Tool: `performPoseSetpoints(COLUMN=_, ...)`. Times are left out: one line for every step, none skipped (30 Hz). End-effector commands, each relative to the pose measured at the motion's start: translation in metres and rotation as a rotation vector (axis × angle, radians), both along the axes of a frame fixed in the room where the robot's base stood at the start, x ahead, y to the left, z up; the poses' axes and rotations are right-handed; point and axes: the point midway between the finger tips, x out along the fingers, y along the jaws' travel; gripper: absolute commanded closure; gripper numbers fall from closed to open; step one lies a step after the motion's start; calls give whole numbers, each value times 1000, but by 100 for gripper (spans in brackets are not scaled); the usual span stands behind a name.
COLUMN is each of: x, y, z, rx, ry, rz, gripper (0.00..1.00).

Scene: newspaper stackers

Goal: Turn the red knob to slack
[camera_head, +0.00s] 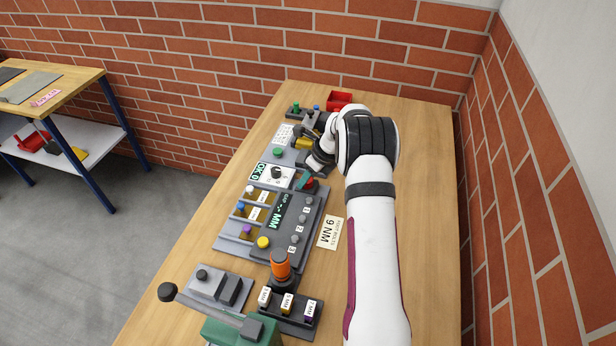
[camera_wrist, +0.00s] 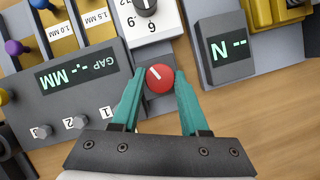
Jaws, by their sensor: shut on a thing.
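The red knob (camera_wrist: 159,78) is round with a white pointer line. In the wrist view it sits between the two teal fingers of my gripper (camera_wrist: 160,85), which are shut on its sides. Its white line points up and to the left. In the head view my gripper (camera_head: 307,182) is at the far right corner of the grey gap panel (camera_head: 283,228), and the knob shows there only as a small red patch. Any slack marking around the knob is not readable.
The gap display (camera_wrist: 80,68) shows dashes, and the N display (camera_wrist: 229,47) also shows dashes. A white dial box (camera_wrist: 163,22) is close beyond the fingers. Small numbered grey studs (camera_wrist: 77,122) lie to the left. A 9 NM card (camera_head: 330,233) lies on the bench (camera_head: 418,220).

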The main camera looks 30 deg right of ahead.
Motion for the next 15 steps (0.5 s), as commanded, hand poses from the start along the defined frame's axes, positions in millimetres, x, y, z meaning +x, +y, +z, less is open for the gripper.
performPoseSetpoints(x=0, y=-1, z=0, rx=1, ry=0, rz=40, gripper=100)
performPoseSetpoints(x=0, y=-1, z=0, rx=0, ry=0, rz=69, gripper=100)
performPoseSetpoints(x=0, y=-1, z=0, rx=0, ry=0, rz=106, gripper=100)
performPoseSetpoints(x=1, y=-1, z=0, rx=2, ry=0, rz=135, gripper=100)
performPoseSetpoints(x=1, y=-2, z=0, rx=0, ry=0, rz=164, gripper=100)
performPoseSetpoints(x=1, y=-1, z=0, rx=2, ry=1, rz=202, gripper=100)
performPoseSetpoints(x=1, y=-2, z=0, rx=1, ry=0, rz=231, gripper=100)
performPoseSetpoints(x=1, y=-2, z=0, rx=0, ry=0, rz=260, gripper=100)
performPoseSetpoints(x=1, y=-2, z=0, rx=1, ry=0, rz=298, gripper=100)
performPoseSetpoints(x=1, y=-2, z=0, rx=1, ry=0, rz=326, gripper=100)
performPoseSetpoints(x=1, y=-2, z=0, rx=0, ry=0, rz=355, gripper=100)
performPoseSetpoints(x=2, y=-2, z=0, rx=0, ry=0, rz=393, gripper=100)
performPoseSetpoints(x=2, y=-3, z=-1, rx=0, ry=0, rz=422, gripper=100)
performPoseSetpoints(x=2, y=-3, z=0, rx=0, ry=0, rz=450, gripper=100)
performPoseSetpoints(x=2, y=-3, z=-1, rx=0, ry=0, rz=488, gripper=100)
